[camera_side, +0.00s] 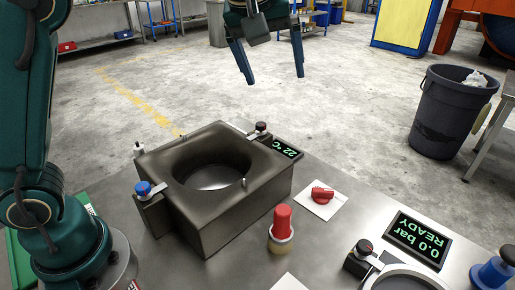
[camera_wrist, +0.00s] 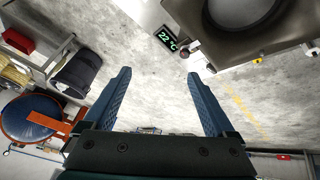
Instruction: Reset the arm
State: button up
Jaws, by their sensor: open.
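My gripper (camera_side: 273,79) hangs in the air above and behind the work table in the side view, fingers pointing down. In the wrist view the gripper (camera_wrist: 158,78) shows two blue fingers spread apart with nothing between them. The dark square press block (camera_side: 222,184) with a round opening stands on the table, below and left of the gripper. Part of the block (camera_wrist: 275,38) also shows at the upper right of the wrist view. Its small display (camera_side: 287,148) reads 22 °C.
On the table are a red-topped cylinder (camera_side: 282,224), a red knob (camera_side: 322,194) on a white plate, a display (camera_side: 417,240) reading 0.0 bar READY and a blue-handled part (camera_side: 494,271) at the right edge. A dark bin (camera_side: 448,112) stands on the floor. The air around the gripper is clear.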

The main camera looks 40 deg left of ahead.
jog(key=s+a+m, duration=0.2)
jog(key=s+a, duration=0.2)
jog(key=s, duration=0.8)
jog(key=s+d+f+m+h, duration=0.1)
jog(key=s+f+m, duration=0.5)
jog(key=s+f, duration=0.2)
notch_tip(320, 180, down, 2)
jog(key=shift+f+h, duration=0.1)
jog(key=shift+h, duration=0.3)
